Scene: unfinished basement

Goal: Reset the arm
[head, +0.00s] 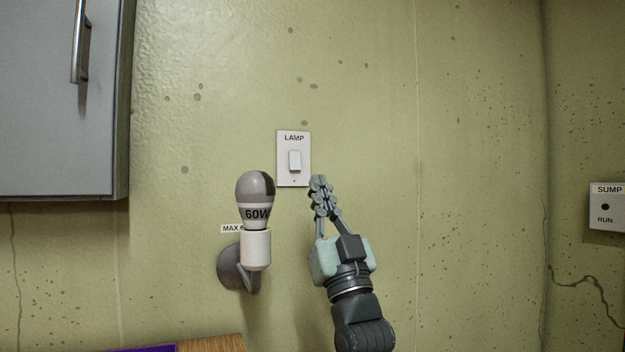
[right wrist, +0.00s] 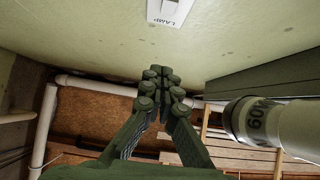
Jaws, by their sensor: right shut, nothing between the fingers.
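My right gripper (head: 320,183) is shut and empty, its fingertips together, just below and right of the white LAMP switch plate (head: 302,181) on the wall in the head view. The right wrist view also shows the shut fingers (right wrist: 160,75), with the LAMP plate (right wrist: 167,14) beyond them at the top. A grey bulb marked 60W (head: 256,190) sits upright in a white socket (head: 256,250) on the wall, left of my right gripper. The bulb shows at the right of the wrist view (right wrist: 245,122). My left gripper is not in view.
A grey cabinet (head: 60,120) with a bar handle hangs at the upper left. A SUMP box (head: 607,210) is on the wall at far right. A wooden surface with a purple item (head: 145,349) shows at the bottom edge.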

